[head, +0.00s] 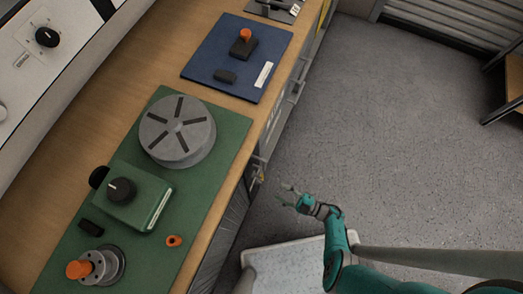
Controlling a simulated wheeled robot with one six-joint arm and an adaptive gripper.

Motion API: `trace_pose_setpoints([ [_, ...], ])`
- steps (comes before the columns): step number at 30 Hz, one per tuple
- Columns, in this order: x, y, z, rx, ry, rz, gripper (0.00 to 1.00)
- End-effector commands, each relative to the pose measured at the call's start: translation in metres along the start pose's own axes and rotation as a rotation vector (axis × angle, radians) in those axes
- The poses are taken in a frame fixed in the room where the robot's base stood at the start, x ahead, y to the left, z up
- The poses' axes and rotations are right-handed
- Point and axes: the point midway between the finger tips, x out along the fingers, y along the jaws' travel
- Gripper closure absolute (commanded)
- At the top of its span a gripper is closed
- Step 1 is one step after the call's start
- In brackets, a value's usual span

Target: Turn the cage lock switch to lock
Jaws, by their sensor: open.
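Two dark rotary knobs show, and I cannot read from the labels which is the cage lock switch. One black knob (47,37) with a white pointer is on the white sloped panel (72,20) at the upper left. The other black knob (122,190) sits on top of a green box (136,205) on the green mat. My gripper (287,194) is open and empty, over the floor to the right of the bench edge. It is apart from both knobs and touches nothing.
The wooden bench (188,85) carries a green mat (226,125) with a slotted grey disc (178,131), an orange-topped fitting (80,269) and an orange ring (174,241). A blue mat (215,55) lies farther back. Grey floor (400,130) to the right is clear.

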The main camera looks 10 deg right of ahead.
Motion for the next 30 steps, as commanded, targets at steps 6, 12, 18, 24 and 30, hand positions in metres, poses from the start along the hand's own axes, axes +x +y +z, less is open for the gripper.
trace_pose_setpoints([
  [6,-0.011,0.003,0.003,0.21,-0.026,-0.055,0.46],
  [12,-0.01,0.003,0.004,0.259,-0.033,-0.069,0.46],
  [18,0.004,0.002,0.003,0.258,-0.031,-0.071,0.46],
  [24,0.023,0.0,0.004,0.257,-0.031,-0.071,0.46],
  [30,0.042,-0.002,0.004,0.257,-0.031,-0.071,0.46],
])
